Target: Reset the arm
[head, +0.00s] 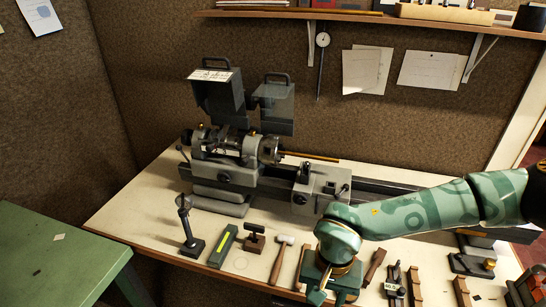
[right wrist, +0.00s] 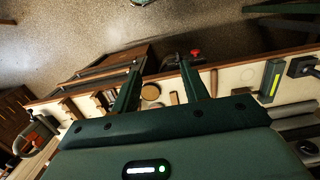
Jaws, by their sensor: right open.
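My right arm (head: 420,212) comes in from the right in the head view and reaches over the front part of the workbench (head: 130,213). Its gripper (head: 322,288) points down near the bench's front edge, between the hammer and the row of small tools. In the right wrist view the two fingers of my right gripper (right wrist: 160,80) stand wide apart with nothing between them. A round tan disc (right wrist: 150,92) lies on the bench beyond the gap. My left gripper is not in view.
A lathe (head: 245,155) with a brass rod (head: 310,157) stands behind the arm. A hammer (head: 281,256), a green block (head: 223,246) and a dark stand (head: 190,240) lie left of the gripper. A green table (head: 55,260) stands at left.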

